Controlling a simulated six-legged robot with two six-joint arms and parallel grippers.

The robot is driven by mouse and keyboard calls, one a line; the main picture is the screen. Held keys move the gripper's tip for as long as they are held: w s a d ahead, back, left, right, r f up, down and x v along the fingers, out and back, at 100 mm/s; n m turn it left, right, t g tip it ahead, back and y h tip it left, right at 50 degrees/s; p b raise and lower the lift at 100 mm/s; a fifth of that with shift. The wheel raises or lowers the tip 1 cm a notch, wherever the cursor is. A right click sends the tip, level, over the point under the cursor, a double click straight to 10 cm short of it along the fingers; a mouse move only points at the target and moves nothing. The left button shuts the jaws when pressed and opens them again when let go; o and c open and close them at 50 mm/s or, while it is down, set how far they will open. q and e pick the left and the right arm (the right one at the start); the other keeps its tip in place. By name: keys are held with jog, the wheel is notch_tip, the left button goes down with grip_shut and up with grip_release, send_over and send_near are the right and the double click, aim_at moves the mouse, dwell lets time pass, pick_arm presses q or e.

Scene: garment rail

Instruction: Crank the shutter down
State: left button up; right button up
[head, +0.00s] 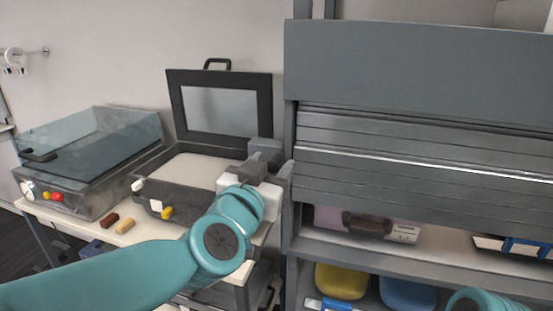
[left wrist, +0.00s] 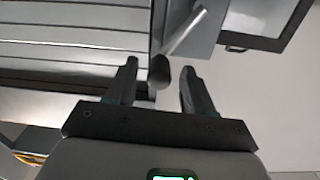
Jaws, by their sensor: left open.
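The grey slatted shutter (head: 420,155) hangs partway down in its cabinet on the right of the head view, with an open gap under its lower edge. Its slats also show at upper left in the left wrist view (left wrist: 70,45). My left gripper (head: 276,162) is at the cabinet's left post, open. In the left wrist view, the dark crank knob (left wrist: 159,72) on a pale metal arm (left wrist: 186,32) lies between the two spread fingertips (left wrist: 158,80), with a gap to the right finger. The crank is hidden behind my gripper in the head view. My right gripper is out of view.
A black case (head: 222,105) with its lid up stands left of the cabinet, close behind my left arm. A clear-lidded box (head: 90,150) stands farther left. Under the shutter are shelf items, with a yellow bin (head: 341,281) and a blue bin (head: 408,293) below.

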aim_at(279, 160)
pick_arm(q)
jog(key=x, duration=0.2)
jog(key=shift+w+d, duration=0.2)
jog(key=shift+w, duration=0.1)
jog(key=shift+w+d, duration=0.1)
jog(key=shift+w, duration=0.3)
jog(key=shift+c, duration=0.4)
grip_shut()
jog(key=shift+d, duration=0.1)
